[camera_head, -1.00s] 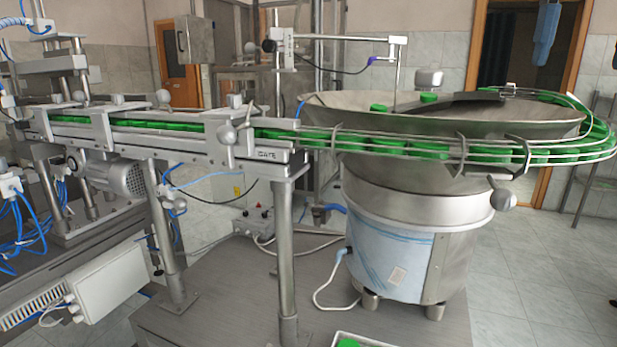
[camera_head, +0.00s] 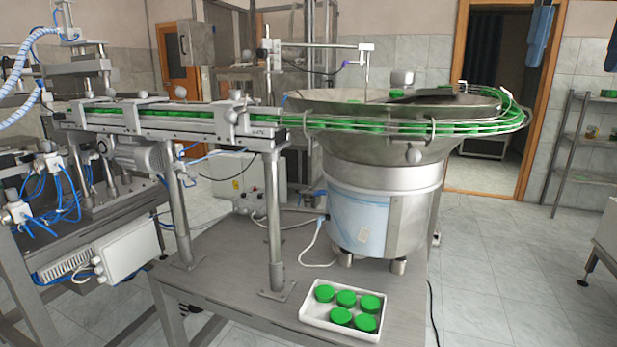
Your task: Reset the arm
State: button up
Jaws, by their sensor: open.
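My arm and gripper do not show in the head view. The cap feeder's steel bowl (camera_head: 375,148) stands on a grey table (camera_head: 222,268). A rail track (camera_head: 470,128) filled with green caps curves around the bowl's right side and runs left into a straight chute (camera_head: 190,117). A white tray (camera_head: 312,320) with several green caps (camera_head: 346,298) lies at the table's front right corner.
A white box (camera_head: 128,250) and blue cables (camera_head: 68,205) are at the left. A power cable runs beside the bowl's base. Open tiled floor (camera_head: 500,265) lies at the right, with a shelf rack (camera_head: 585,150) beyond it.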

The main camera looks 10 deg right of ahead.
jog(key=w+a+f+n+t+y, duration=0.2)
jog(key=w+a+f+t+y, duration=0.25)
jog(key=w+a+f, duration=0.4)
jog(key=w+a+f+n+t+y, duration=0.25)
jog(key=w+a+f+y, duration=0.25)
jog(key=a+f, duration=0.55)
jog(key=s+a+f+m+t, duration=0.35)
jog(key=a+f+t, duration=0.25)
jog(key=a+f, duration=0.35)
jog(key=s+f+m+t+h, duration=0.1)
jog(key=s+f+h, duration=0.3)
jog(key=s+f, duration=0.6)
jog(key=s+f+m+t+h, duration=0.15)
jog(key=s+f+h, duration=0.25)
jog(key=s+f, duration=0.65)
jog(key=s+d+r+n, duration=0.2)
jog(key=s, duration=0.6)
jog(key=s+d+r+n+g, duration=0.1)
jog(key=s+d+r+n, duration=0.1)
jog(key=s, duration=0.7)
jog(key=s+d+r+n+g, duration=0.1)
jog(key=s+n, duration=0.3)
jog(key=s, duration=0.4)
jog(key=shift+s+d+r+h, duration=0.2)
jog(key=shift+d+r+h, duration=0.25)
jog(key=shift+d, duration=0.35)
